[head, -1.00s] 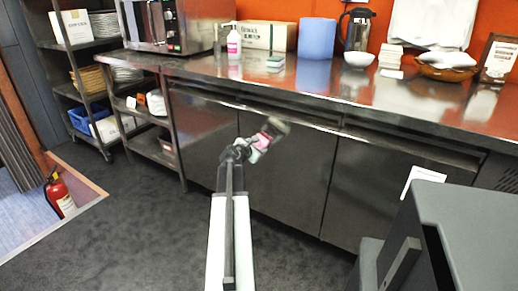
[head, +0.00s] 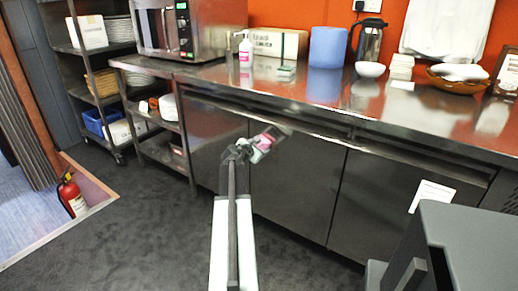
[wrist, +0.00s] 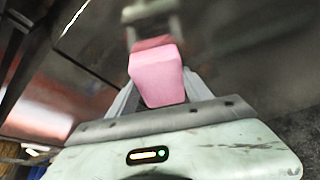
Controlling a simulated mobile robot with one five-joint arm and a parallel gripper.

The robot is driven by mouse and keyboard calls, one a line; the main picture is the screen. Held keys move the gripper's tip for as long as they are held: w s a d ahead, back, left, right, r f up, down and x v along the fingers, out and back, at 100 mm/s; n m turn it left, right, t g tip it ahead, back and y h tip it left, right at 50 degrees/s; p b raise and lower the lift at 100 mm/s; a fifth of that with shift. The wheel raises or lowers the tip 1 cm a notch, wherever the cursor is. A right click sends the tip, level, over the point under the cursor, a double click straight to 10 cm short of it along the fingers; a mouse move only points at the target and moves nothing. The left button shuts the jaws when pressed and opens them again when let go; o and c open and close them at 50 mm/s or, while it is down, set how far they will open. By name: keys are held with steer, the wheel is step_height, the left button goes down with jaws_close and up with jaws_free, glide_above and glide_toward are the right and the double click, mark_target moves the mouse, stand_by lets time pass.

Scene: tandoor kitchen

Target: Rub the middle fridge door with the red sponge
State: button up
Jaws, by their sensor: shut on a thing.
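The red sponge (head: 264,141) looks pink and is held in my gripper (head: 258,144). In the wrist view, the sponge (wrist: 158,82) sits between the two grey fingers, which are shut on it. The middle fridge door (head: 293,190) is a dark steel panel under the counter. The sponge is in front of its upper left part, near the seam with the left door (head: 215,140). The wrist view shows a reflection of the sponge close beyond its far end. I cannot tell whether sponge and door touch.
The steel counter (head: 405,108) runs above the doors, its front edge just above the sponge. The right fridge door (head: 390,205) has a white paper on it. A steel shelf cart (head: 150,135) stands left. A dark grey block (head: 480,235) is at the lower right. Floor is clear ahead.

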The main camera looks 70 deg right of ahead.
mark_target(277, 151)
steer(key=shift+s+a, duration=0.35)
steer(key=shift+s, duration=0.9)
steer(key=shift+s+a, duration=0.3)
steer(key=shift+s, duration=0.9)
steer(key=shift+s+a, duration=0.35)
steer(key=shift+s, duration=0.9)
steer(key=shift+d, duration=0.15)
steer(key=shift+w+d+r, duration=0.1)
steer(key=shift+w+d, duration=0.25)
steer(key=shift+w, duration=0.9)
steer(key=shift+w+d+f, duration=0.1)
steer(key=shift+w+d, duration=0.2)
steer(key=shift+w, duration=0.9)
steer(key=shift+w+d+r, duration=0.1)
steer(key=shift+w+d, duration=0.25)
steer(key=shift+w, duration=0.9)
steer(key=w+a, duration=0.1)
steer(key=a, duration=0.5)
steer(key=shift+w, duration=0.15)
